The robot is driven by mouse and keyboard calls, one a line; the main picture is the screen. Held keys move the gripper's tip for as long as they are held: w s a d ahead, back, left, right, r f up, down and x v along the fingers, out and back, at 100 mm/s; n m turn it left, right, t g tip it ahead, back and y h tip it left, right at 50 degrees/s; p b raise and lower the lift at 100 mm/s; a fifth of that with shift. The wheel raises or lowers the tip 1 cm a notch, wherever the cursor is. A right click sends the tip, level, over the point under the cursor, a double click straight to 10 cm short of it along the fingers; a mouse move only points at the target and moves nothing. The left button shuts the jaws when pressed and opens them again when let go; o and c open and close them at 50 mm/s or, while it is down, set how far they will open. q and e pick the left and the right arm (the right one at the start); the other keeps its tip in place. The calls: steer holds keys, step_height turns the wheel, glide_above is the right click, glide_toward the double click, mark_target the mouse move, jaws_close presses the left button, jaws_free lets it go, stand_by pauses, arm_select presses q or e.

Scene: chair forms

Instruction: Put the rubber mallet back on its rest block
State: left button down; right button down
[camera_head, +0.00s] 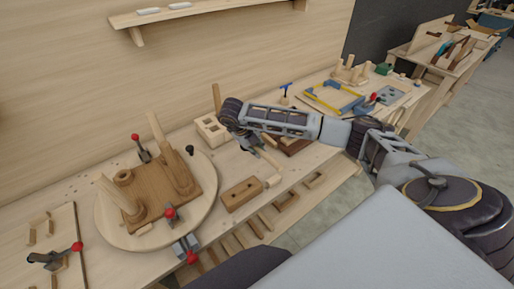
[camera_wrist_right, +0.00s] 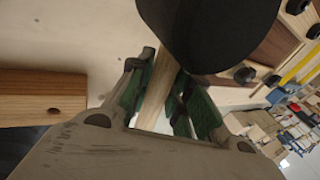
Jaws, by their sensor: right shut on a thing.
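My right gripper (camera_head: 248,143) is above the middle of the bench. In the right wrist view its fingers (camera_wrist_right: 165,95) are closed on the pale wooden handle (camera_wrist_right: 156,92) of the rubber mallet. The mallet's large black head (camera_wrist_right: 210,30) fills the top of that view. In the head view the dark head (camera_head: 231,110) shows just beyond the gripper, partly covered by it. A brown wooden block (camera_head: 242,194) lies on the bench nearer me, also in the wrist view (camera_wrist_right: 40,97). I cannot tell for sure whether it is the rest block. My left gripper is not in view.
A round board (camera_head: 108,215) with a clamped wooden seat form (camera_head: 150,185) stands left of the gripper. A pale holder with openings (camera_head: 211,130) is behind it. Blue and yellow clamps (camera_head: 335,97) lie farther right.

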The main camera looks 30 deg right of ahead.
steer(key=shift+f+b, duration=1.75)
steer(key=shift+f, duration=0.8)
stand_by(0.5)
stand_by(0.5)
steer(key=c, duration=1.2)
jaws_free()
steer(key=shift+c, duration=0.2)
steer(key=shift+f, duration=0.1)
steer(key=v, duration=1.2)
